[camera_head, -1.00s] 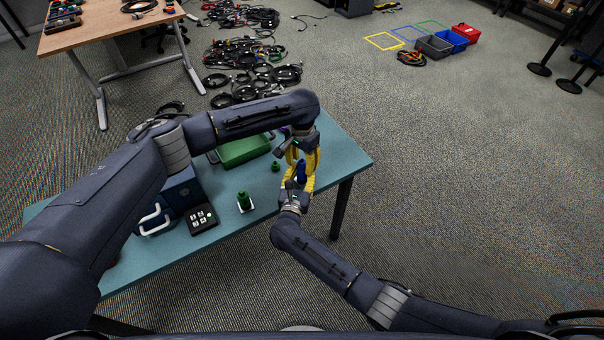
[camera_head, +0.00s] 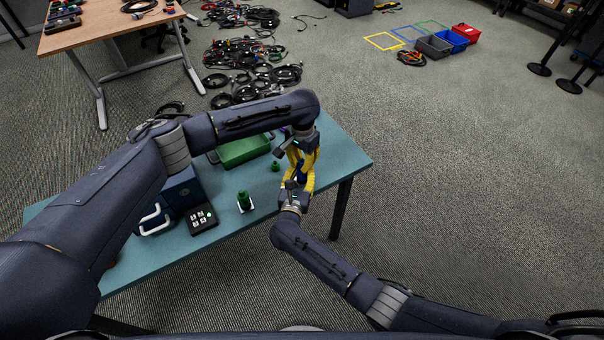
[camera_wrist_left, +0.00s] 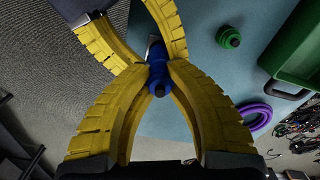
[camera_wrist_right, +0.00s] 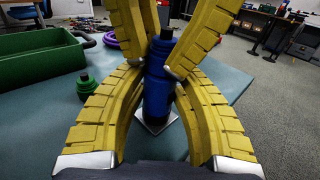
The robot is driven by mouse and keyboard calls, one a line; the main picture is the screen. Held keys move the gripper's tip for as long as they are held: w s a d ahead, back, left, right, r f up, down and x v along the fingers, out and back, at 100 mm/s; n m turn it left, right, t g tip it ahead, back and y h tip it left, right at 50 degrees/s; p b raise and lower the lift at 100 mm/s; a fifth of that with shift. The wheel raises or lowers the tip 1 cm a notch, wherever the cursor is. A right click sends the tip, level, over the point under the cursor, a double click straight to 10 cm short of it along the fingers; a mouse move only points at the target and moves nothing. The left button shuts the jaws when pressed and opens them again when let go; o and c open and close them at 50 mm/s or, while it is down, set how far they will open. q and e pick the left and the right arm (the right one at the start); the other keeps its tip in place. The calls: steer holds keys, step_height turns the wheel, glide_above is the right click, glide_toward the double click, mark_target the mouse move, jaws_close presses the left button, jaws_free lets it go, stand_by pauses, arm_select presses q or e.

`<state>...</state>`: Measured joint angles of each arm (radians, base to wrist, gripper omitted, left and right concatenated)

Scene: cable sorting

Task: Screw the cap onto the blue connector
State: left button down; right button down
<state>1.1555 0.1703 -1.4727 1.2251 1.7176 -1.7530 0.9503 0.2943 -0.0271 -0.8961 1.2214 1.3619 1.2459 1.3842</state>
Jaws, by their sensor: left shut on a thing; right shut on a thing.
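The blue connector (camera_wrist_right: 156,88) stands upright in the right wrist view, its white square base (camera_wrist_right: 158,128) below it. My right gripper (camera_wrist_right: 158,95) is shut around its body. My left gripper (camera_wrist_left: 158,72) is shut at its top end, above the right one. The blue connector also shows from above in the left wrist view (camera_wrist_left: 157,80). A dark cap-like piece (camera_wrist_right: 166,33) sits at the top, between the left fingers. I cannot tell how far it is seated. In the head view the yellow fingers largely cover the connector.
A green connector (camera_head: 244,200) stands on the teal table (camera_head: 262,225), with a small green piece (camera_head: 275,166) farther back. A green bin (camera_head: 244,152), a dark blue case (camera_head: 180,190) and a keypad (camera_head: 202,218) lie left. A purple ring (camera_wrist_left: 254,118) lies near the bin.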

arm_select(q)
steer(key=m, duration=1.3)
steer(key=c, duration=1.3)
jaws_free()
step_height(320, 180, up, 12)
arm_select(e)
steer(key=c, duration=1)
jaws_free()
